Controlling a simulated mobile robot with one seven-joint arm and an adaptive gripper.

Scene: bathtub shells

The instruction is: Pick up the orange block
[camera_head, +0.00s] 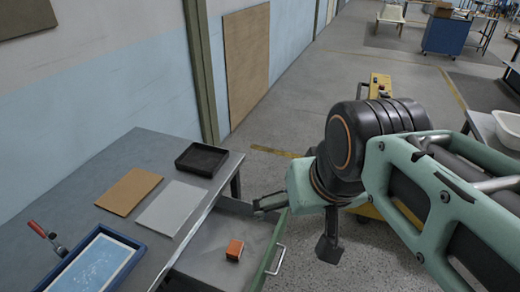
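The orange block (234,250) is a small box lying on the grey floor of an open drawer (205,258). The drawer is pulled out from the grey workbench (150,150), with its metal handle (277,260) on the right. My gripper (294,229) is above and to the right of the block, near the drawer's right edge. Its two dark fingers are spread wide apart, and nothing shows between them. The block is apart from the fingers and fully visible.
On the workbench lie a black tray (201,159), a brown board (129,191), a light grey sheet (171,207) and a blue-framed tray (98,262). A red-handled clamp (40,231) is at the left. A wall stands behind. The drawer floor around the block looks clear.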

